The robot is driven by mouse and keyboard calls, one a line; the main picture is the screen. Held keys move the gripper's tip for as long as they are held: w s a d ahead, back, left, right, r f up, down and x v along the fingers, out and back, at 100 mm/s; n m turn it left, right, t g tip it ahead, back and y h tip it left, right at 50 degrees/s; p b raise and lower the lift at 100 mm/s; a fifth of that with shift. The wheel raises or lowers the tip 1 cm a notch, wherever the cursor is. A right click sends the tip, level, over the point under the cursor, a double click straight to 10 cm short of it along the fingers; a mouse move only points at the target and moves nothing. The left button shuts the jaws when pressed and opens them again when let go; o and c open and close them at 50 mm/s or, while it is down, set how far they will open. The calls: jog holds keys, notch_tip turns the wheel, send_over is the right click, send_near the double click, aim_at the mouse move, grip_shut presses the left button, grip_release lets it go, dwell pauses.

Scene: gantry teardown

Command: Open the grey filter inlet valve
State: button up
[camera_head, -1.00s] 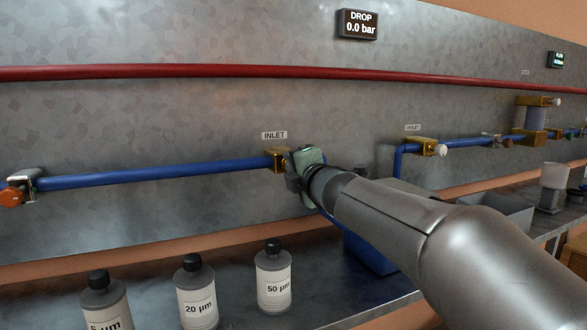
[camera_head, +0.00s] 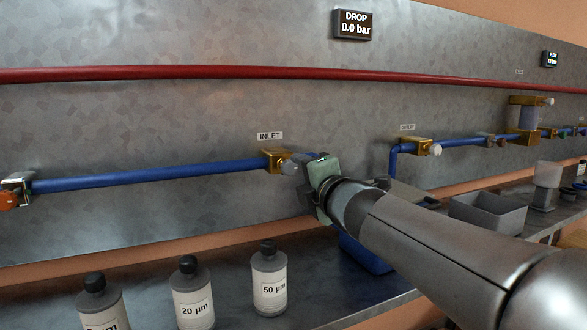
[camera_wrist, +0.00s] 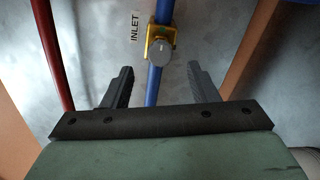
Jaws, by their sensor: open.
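The grey inlet valve knob (camera_wrist: 161,51) sits on a brass body on the blue pipe beside the INLET label, in the upper middle of the wrist view. In the head view its brass body (camera_head: 276,160) shows on the wall, with the knob partly hidden by my gripper. My gripper (camera_wrist: 160,72) is open and empty. Its two dark fingers point toward the wall, one on each side of the pipe in the picture. The knob appears beyond the fingertips, apart from them. A small mark shows on the knob face, but its setting is too small to read.
An outlet valve (camera_head: 421,147) is to the right. Several labelled bottles (camera_head: 269,280) stand on the shelf at lower left. A grey bin (camera_head: 490,212) stands at right. A red pipe (camera_head: 200,73) runs above. The display (camera_head: 353,24) reads DROP 0.0 bar.

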jog(key=shift+p+v, duration=0.3)
jog(key=shift+v, duration=2.1)
jog(key=s+d+f+m+g+h+p, duration=0.2)
jog(key=s+d+m+g+h+p, duration=0.15)
jog(key=d+m+p, duration=0.35)
jog(key=s+d+f+m+g+h+p, duration=0.2)
jog(key=d+m+h+p, duration=0.3)
jog(key=m+p, duration=0.4)
jog(key=s+f+m+g+p, duration=0.3)
jog(key=s+m+g+p, duration=0.8)
jog(key=s, duration=0.9)
notch_tip(320, 180, down, 46)
jog(key=y+b, duration=0.1)
jog(key=b, duration=4.1)
jog(key=shift+d+f, duration=0.15)
jog(key=shift+d, duration=0.1)
